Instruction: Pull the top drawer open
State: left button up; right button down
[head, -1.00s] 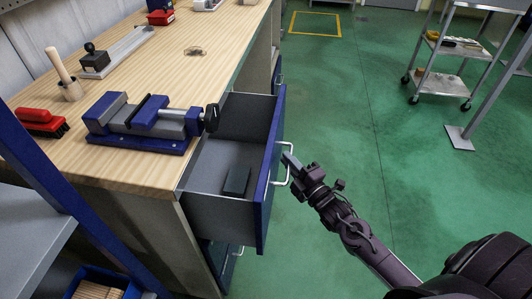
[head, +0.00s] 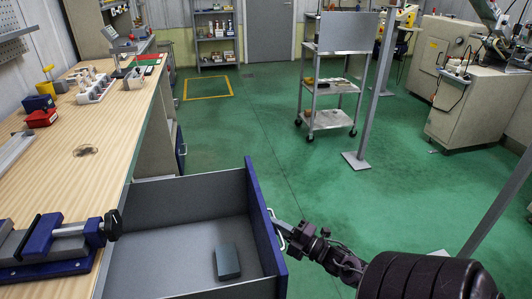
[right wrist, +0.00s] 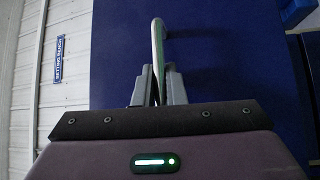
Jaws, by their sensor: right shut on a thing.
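The top drawer (head: 175,196) stands pulled out from the wooden workbench (head: 100,140), with its grey inside showing. A dark grey block (head: 228,262) lies on the drawer floor. The drawer has a blue front (head: 262,225) with a pale metal handle (head: 272,214) on its outer face. My right gripper (head: 280,228) is at the handle. In the right wrist view the handle (right wrist: 157,45) runs between the two grey fingers (right wrist: 157,88), which are shut on it. My left gripper is not in view.
A blue vise (head: 55,240) sits on the bench edge beside the drawer. Several tools and small boxes stand farther along the bench. A metal cart (head: 328,119) and a grey post (head: 375,100) stand beyond. Green floor (head: 235,130) is clear between.

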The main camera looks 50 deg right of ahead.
jog(key=shift+s+d+f, duration=0.1)
jog(key=shift+d, duration=0.1)
jog(key=c, duration=1.5)
grip_release()
jog(key=shift+s, duration=0.1)
jog(key=v, duration=0.7)
jog(key=shift+s, duration=0.3)
jog(key=shift+d, duration=0.1)
